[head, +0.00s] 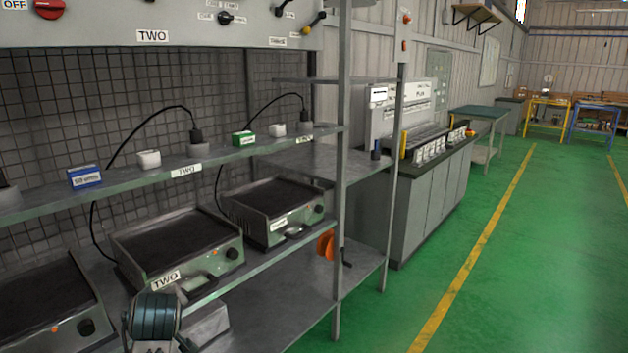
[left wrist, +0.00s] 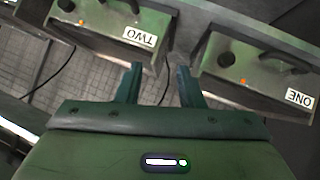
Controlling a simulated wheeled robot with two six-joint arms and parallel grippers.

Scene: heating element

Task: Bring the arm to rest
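My left gripper (left wrist: 159,68) shows in the left wrist view with its two teal fingers apart and nothing between them. Beyond it are the fronts of a heater labelled TWO (left wrist: 112,30) and a heater labelled ONE (left wrist: 255,68), both upside down in this view. The fingers appear apart from both. In the head view a teal link of my arm (head: 157,316) stands at the bottom, in front of heater TWO (head: 170,245). The gripper fingers cannot be made out there. My right gripper is in neither view.
A third heater (head: 275,208) stands to the right on the same shelf. An upper shelf (head: 225,160) carries small boxes and plugs with black cables. A grey upright post (head: 342,150) stands at the shelf's front. The green floor (head: 480,270) is open to the right.

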